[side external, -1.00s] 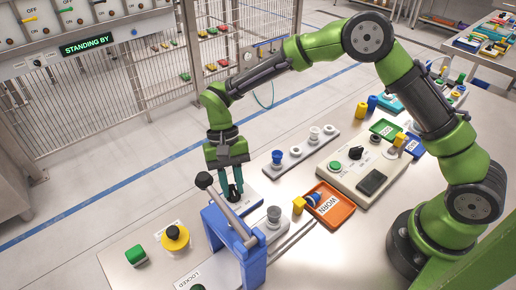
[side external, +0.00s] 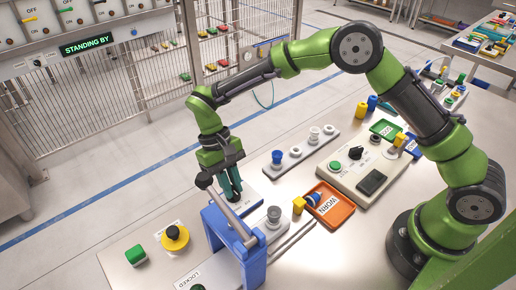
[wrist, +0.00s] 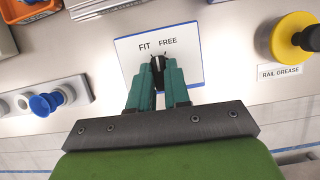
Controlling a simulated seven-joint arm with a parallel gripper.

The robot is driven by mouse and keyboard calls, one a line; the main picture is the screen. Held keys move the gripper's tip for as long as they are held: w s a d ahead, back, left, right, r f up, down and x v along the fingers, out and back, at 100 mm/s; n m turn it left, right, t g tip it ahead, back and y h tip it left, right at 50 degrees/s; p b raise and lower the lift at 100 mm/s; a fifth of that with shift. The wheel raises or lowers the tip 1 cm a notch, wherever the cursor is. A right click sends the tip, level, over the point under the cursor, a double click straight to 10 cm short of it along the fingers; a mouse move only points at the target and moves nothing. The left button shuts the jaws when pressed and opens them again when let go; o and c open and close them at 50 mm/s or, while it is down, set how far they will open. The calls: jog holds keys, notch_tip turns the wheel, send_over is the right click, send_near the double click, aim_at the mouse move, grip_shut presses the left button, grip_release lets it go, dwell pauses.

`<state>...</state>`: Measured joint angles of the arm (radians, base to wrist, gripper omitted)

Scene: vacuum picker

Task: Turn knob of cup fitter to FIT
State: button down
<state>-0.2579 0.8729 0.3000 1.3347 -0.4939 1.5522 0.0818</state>
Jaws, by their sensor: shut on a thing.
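The cup fitter's white plate (wrist: 188,72), printed FIT and FREE, lies under my gripper in the wrist view. A small black knob (wrist: 158,66) sticks up below the two words. My gripper (wrist: 158,80) points down with its two teal fingers shut on the knob, one on each side. The fingers hide much of the knob, and I cannot tell clearly which word it points at. In the side view my gripper (side external: 234,197) is down at the plate (side external: 252,199), partly behind the blue lever frame, and the knob is hidden there.
A blue lever frame (side external: 253,268) with a grey ball-ended handle stands close in front of my gripper. A yellow rail grease pot (side external: 174,242) and green button (side external: 136,255) are to the left. A rail of suction cups (side external: 296,152) and an orange WORN tray (side external: 335,220) lie right.

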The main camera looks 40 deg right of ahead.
jog(key=n+h, duration=0.1)
jog(key=n, duration=0.3)
jog(key=shift+a+n+t+h, duration=0.15)
jog(key=shift+n+t+h, duration=0.15)
jog(key=shift+n+h, duration=0.1)
dwell(0.4)
jog(key=c, duration=1.1)
grip_release()
jog(key=v, duration=1.2)
jog(key=shift+a, duration=0.1)
